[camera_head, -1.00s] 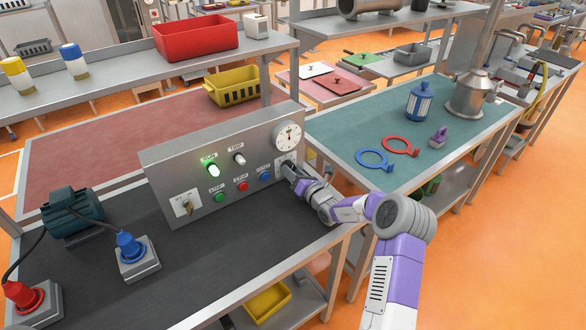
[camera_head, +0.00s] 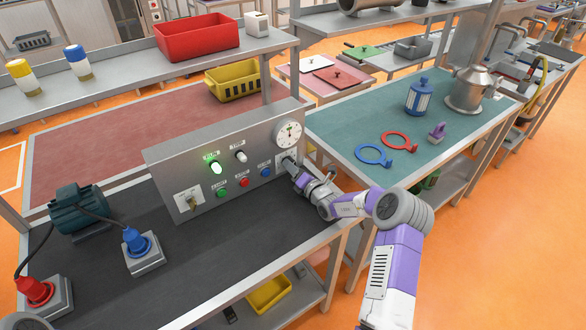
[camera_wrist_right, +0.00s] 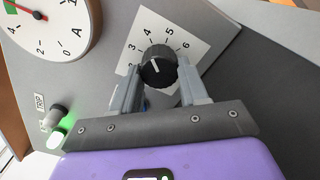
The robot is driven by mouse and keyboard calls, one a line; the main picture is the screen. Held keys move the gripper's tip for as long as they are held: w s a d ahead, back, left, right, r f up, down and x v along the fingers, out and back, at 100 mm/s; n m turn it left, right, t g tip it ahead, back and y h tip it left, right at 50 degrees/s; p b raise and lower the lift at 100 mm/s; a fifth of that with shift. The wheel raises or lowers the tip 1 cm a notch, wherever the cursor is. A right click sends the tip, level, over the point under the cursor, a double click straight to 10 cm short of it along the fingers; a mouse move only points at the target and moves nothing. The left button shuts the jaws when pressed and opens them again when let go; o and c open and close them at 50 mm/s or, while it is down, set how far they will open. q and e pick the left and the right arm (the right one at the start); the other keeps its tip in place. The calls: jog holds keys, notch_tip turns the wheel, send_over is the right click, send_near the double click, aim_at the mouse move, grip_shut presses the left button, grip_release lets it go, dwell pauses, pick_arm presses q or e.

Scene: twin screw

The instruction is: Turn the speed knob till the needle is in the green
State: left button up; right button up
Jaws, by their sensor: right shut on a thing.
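The speed knob (camera_wrist_right: 157,68) is black with a white pointer line and sits on a white plate with a number scale (camera_wrist_right: 180,32). In the right wrist view its pointer line points roughly toward the 4. My right gripper (camera_wrist_right: 158,84) is shut on the knob, one finger on each side. In the head view my right gripper (camera_head: 288,164) is at the right end of the grey control panel (camera_head: 165,163) and hides the knob. The round gauge (camera_head: 288,134) is above it. My left gripper is not in view.
The lit green run lamp (camera_head: 216,168) and unlit trip lamp (camera_head: 240,156) are on the panel, above several push buttons. A motor (camera_head: 78,210), blue plug (camera_head: 137,241) and red plug (camera_head: 36,290) are at left. The dark bench top (camera_head: 225,235) before the panel is clear.

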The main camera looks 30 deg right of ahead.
jog(key=o, duration=1.1)
jog(key=shift+c, duration=0.2)
jog(key=s, duration=0.5)
jog(key=s+p, duration=0.1)
jog(key=s, duration=0.1)
jog(key=shift+s+d, duration=0.3)
